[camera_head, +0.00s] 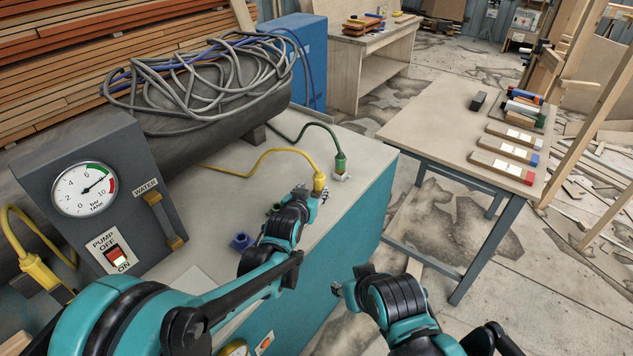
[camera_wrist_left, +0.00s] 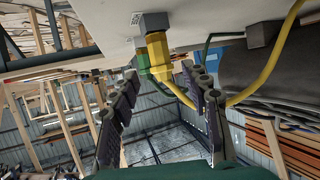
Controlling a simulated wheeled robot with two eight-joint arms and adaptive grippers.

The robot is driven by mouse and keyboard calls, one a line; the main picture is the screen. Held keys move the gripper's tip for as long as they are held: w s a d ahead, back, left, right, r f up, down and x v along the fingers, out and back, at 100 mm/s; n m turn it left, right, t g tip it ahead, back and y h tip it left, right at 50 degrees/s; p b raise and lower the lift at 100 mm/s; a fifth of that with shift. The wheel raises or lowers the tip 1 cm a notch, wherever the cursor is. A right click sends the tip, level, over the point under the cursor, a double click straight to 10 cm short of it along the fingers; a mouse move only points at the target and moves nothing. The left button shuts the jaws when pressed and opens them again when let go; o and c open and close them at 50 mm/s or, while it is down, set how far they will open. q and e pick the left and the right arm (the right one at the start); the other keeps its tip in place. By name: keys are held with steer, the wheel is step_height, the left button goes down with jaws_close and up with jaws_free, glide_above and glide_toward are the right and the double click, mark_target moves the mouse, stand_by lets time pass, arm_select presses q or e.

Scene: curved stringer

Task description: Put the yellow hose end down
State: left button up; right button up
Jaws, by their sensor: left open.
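The yellow hose end (camera_head: 319,181) stands upright near the right edge of the grey bench top, and its yellow hose arches off to the left. In the left wrist view, where the scene appears upside down, the yellow hose end (camera_wrist_left: 157,55) sits against a grey block (camera_wrist_left: 152,22) on the bench surface. My left gripper (camera_head: 308,192) is at the yellow end, with its fingers open and apart on either side of it; whether they touch it cannot be told. My right gripper (camera_head: 350,280) hangs empty beside the bench's teal side, its fingers apart.
A green hose end (camera_head: 340,163) stands just behind the yellow one. A blue fitting (camera_head: 241,242) is on the bench, left of my left arm. The pump box (camera_head: 105,200) with its gauge stands at left. A table (camera_head: 445,130) with several coloured-end blocks is at right.

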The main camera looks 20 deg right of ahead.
arm_select(q)
steer(key=v, duration=0.3)
steer(key=shift+s, duration=0.2)
steer(key=shift+a+r, duration=0.1)
steer(key=shift+a, duration=0.1)
steer(key=s+a+r+n+y, duration=0.1)
steer(key=s+a, duration=0.2)
steer(key=a, duration=0.3)
steer(key=s+a+r+n+g+y, duration=0.1)
steer(key=s+a, duration=0.1)
steer(key=a, duration=0.4)
steer(key=s+a+r+y, duration=0.1)
steer(key=s+a, duration=0.2)
steer(key=a, duration=0.3)
steer(key=s+a+f+n+g+y, duration=0.1)
steer(key=s+a, duration=0.4)
steer(key=s, duration=0.1)
steer(key=s+a+f+n+g+y, duration=0.1)
steer(key=s+a, duration=0.4)
steer(key=s, duration=0.2)
steer(key=s+a+f+n+g+y, duration=0.1)
steer(key=s+a+f, duration=0.1)
steer(key=s+a, duration=0.3)
steer(key=shift+s+f+n+g+y, duration=0.1)
steer(key=shift+s+n+g+y, duration=0.25)
steer(key=shift+s, duration=0.3)
steer(key=shift+d, duration=0.1)
